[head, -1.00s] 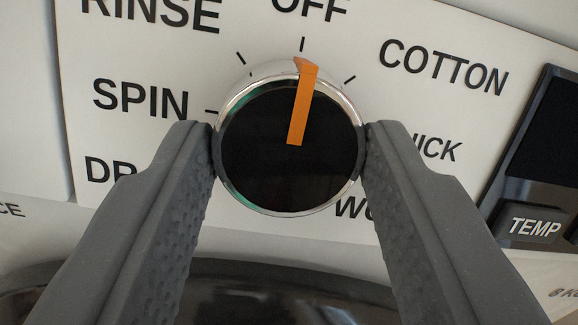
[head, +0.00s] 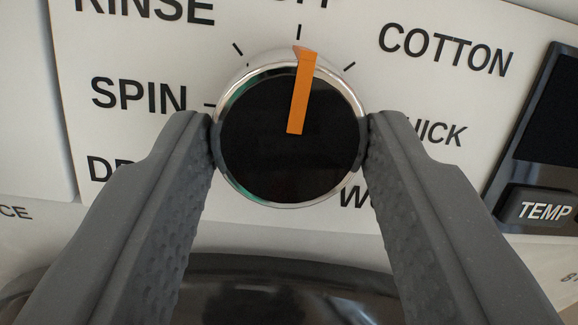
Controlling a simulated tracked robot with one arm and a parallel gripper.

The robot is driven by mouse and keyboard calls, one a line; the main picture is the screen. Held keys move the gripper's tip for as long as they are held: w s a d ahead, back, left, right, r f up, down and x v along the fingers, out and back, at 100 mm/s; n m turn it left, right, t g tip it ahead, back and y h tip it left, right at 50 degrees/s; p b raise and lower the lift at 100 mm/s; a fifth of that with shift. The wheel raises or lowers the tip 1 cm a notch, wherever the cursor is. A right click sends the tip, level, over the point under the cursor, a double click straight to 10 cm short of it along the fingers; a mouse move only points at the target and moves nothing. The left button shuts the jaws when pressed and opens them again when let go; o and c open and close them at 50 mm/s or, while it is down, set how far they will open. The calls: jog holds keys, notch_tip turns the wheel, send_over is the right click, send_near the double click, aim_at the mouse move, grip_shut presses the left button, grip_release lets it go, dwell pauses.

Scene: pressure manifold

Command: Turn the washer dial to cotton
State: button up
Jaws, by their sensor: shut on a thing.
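The washer dial (head: 270,155) is a black round knob with a chrome rim and an orange pointer (head: 302,92). The pointer is aimed up at the tick under the OFF label, which is mostly cut off by the top edge. The COTTON label (head: 445,50) is up and to the right of the dial, beside the tick at its upper right. My gripper (head: 290,148) is shut on the dial, with one grey finger against its left side and one against its right. The fingers partly hide the lower labels on both sides.
The panel (head: 240,225) also carries RINSE (head: 145,10), SPIN (head: 138,95) and partly covered labels. A dark display and a TEMP button (head: 544,211) are at the right. A dark rounded surface (head: 270,285) lies below the panel.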

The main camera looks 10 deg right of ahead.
jog(key=shift+r+m+p, duration=0.15)
jog(key=shift+m+p, duration=0.15)
jog(key=shift+p, duration=0.1)
jog(key=shift+r+m+h+p, duration=0.15)
jog(key=shift+m+h+p, duration=0.25)
jog(key=shift+m+p, duration=0.3)
jog(key=shift+a+m+h+p, duration=0.1)
jog(key=shift+m+h+p, duration=0.2)
jog(key=shift+m+p, duration=0.75)
jog(key=m+h+p, duration=0.1)
jog(key=m+p, duration=0.1)
jog(key=m, duration=0.2)
jog(key=shift+g+p, duration=0.35)
jog(key=shift+g, duration=0.05)
jog(key=shift+m, duration=0.75)
jog(key=shift+p, duration=0.35)
jog(key=o, duration=1)
jog(key=shift+c, duration=0.2)
